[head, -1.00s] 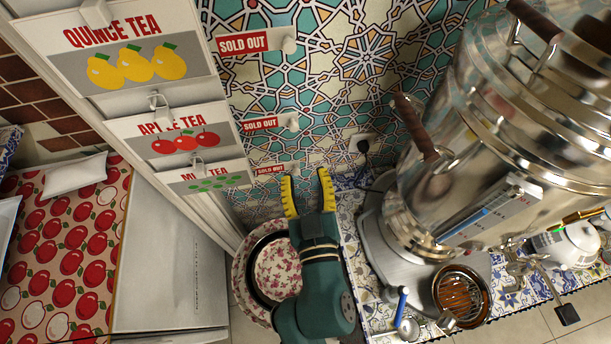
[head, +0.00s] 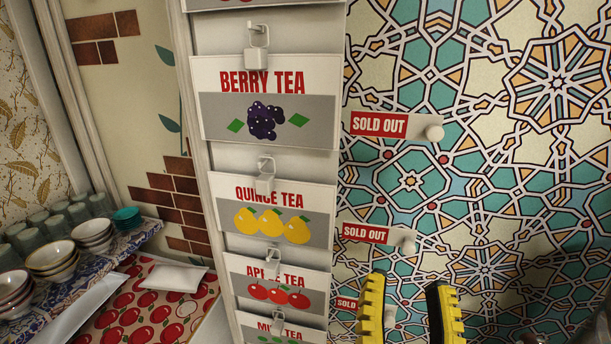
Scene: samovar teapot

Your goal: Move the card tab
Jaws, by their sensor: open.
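Several red "SOLD OUT" card tabs with white knobs stick out to the right of the tea board. The top tab (head: 378,124) is beside Berry Tea, with its knob (head: 434,132) at its right. The middle tab (head: 365,233) is beside Quince Tea, its knob (head: 409,241) above my gripper in the picture. A lower tab (head: 347,303) is partly hidden behind my left finger.
The tea board carries berry (head: 265,103), quince (head: 272,212) and apple (head: 276,286) signs on hooks. A patterned tile wall (head: 500,150) is on the right. Bowls (head: 52,258) and cups stand on a shelf at far left.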

